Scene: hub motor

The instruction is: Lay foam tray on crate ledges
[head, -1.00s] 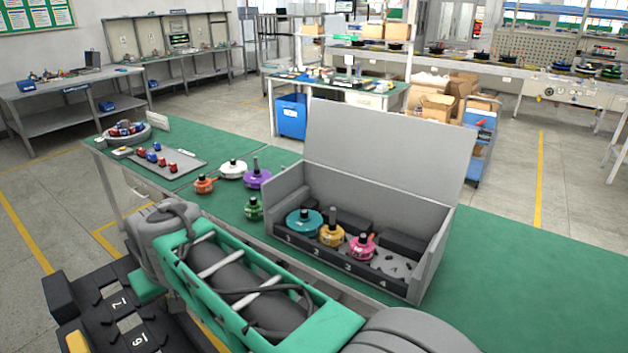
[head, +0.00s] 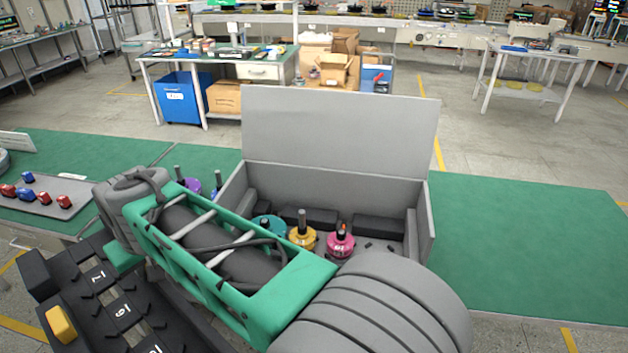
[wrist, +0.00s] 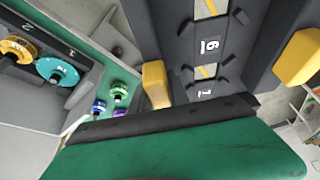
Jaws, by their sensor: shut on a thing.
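The dark foam tray (head: 95,292) with numbered slots is at the lower left of the head view, to the left of the crate and outside it. My gripper (wrist: 226,72) is shut on it, with a yellow pad at each side of the tray in the wrist view; slots 6 and 7 show between them. The grey crate (head: 432,215) stands on the green bench, lid raised at the back. Inside are teal (head: 268,226), yellow (head: 302,237) and pink (head: 340,241) hub motors and black blocks (head: 378,228). My arm hides the crate's front and left part.
A grey plate (head: 70,205) with red and blue parts lies farther left. The green bench top (head: 530,250) right of the crate is clear.

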